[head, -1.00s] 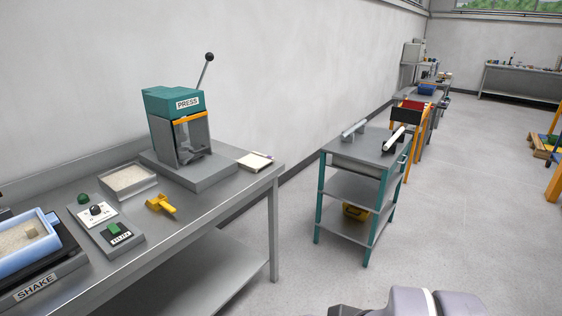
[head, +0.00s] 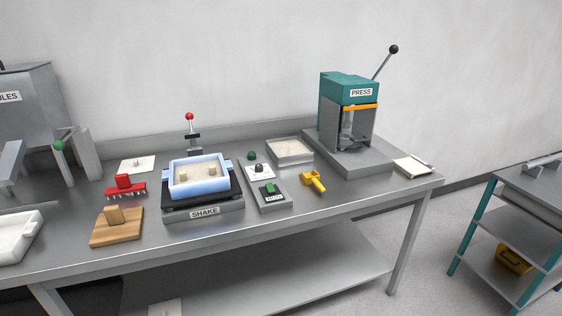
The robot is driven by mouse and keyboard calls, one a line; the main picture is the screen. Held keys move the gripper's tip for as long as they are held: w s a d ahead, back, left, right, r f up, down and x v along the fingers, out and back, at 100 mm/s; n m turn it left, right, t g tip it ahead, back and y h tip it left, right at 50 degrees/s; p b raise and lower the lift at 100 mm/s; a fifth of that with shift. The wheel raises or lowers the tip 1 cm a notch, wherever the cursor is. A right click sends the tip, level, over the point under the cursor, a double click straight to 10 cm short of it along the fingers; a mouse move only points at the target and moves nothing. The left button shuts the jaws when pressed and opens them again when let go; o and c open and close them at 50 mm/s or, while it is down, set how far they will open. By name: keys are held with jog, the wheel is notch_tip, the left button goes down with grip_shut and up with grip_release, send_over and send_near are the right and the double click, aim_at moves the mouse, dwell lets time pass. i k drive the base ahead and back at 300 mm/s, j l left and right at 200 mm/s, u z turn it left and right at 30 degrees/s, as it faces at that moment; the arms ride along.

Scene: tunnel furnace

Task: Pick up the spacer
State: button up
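Nothing in view is labelled as the spacer, and I cannot tell for sure which object it is. A red toothed tool (head: 124,186) with a block handle lies on the grey bench, left of the shaker. A yellow tool (head: 313,181) with a short handle lies on the bench, in front of a shallow tray of pale powder (head: 290,151). A wooden board with an upright block (head: 117,225) sits near the front edge, left of the shaker. My gripper is not in view.
The shaker (head: 204,212) carries a blue-rimmed tray of pale powder (head: 172,191). A control panel (head: 267,195) stands beside it. The teal press (head: 347,90) stands at the right. A white tray (head: 36,226) is far left. A shelved cart (head: 485,220) stands right, past open floor.

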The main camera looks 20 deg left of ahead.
aim_at(183, 174)
jog(key=u, duration=1.55)
jog(key=i+l+u, duration=0.1)
jog(key=i, duration=0.35)
jog(key=i+l, duration=0.2)
jog(key=i, duration=0.3)
jog(key=i+l+u, duration=0.15)
jog(key=i, duration=0.3)
jog(key=i+l, duration=0.2)
jog(key=i, duration=0.25)
jog(key=j+u, duration=0.05)
